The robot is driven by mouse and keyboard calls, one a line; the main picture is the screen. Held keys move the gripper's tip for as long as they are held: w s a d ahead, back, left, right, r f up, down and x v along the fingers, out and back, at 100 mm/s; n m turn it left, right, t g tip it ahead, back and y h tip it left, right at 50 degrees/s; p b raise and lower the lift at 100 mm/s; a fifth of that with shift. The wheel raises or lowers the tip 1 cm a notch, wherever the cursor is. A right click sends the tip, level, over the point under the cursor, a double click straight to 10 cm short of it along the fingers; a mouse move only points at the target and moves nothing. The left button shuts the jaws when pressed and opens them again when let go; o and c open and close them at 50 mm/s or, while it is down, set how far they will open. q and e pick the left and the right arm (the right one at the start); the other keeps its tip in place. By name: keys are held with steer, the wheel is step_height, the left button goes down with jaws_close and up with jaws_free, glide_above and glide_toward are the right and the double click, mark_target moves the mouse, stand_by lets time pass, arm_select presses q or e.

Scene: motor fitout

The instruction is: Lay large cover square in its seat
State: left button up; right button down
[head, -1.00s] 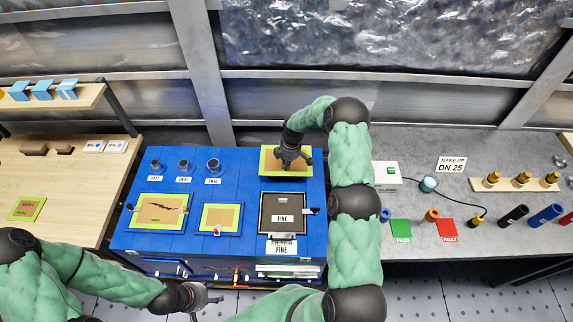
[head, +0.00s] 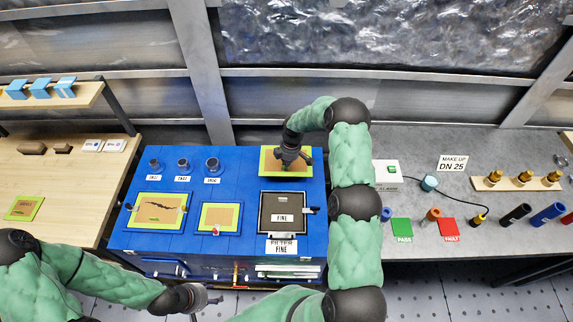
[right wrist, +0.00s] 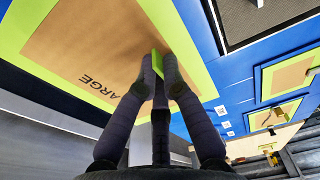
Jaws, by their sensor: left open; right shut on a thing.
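The large cover (head: 268,171) is a brown square with a lime-green border, at the back right of the blue unit in the head view. In the right wrist view the large cover (right wrist: 75,48) shows part of the word LARGE. My right gripper (head: 290,158) is above it, shut on its small green tab, which also shows between the fingertips (right wrist: 160,66). The cover looks roughly square to the unit's edges. Its seat is hidden, and I cannot tell whether the cover touches the surface below. My left gripper (head: 205,298) is open and empty in front of the unit.
The blue unit (head: 240,180) also carries a cracked lime-bordered panel (head: 158,212), a smaller panel (head: 219,216) and a dark FINE filter (head: 283,208). Several dark knobs (head: 183,164) stand at its back left. A grey bench (head: 400,155) is at right, a wooden one (head: 75,175) at left.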

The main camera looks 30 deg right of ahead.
steer(key=shift+f+b, duration=1.05)
steer(key=shift+f, duration=0.25)
steer(key=shift+f, duration=0.15)
steer(key=shift+f+b, duration=0.3)
steer(key=shift+b, duration=0.15)
steer(key=shift+f+b, duration=0.55)
steer(key=shift+f, duration=0.1)
stand_by(0.6)
steer(key=shift+f+b, duration=0.6)
steer(key=shift+b, duration=0.4)
stand_by(1.4)
steer(key=c, duration=1.3)
jaws_free()
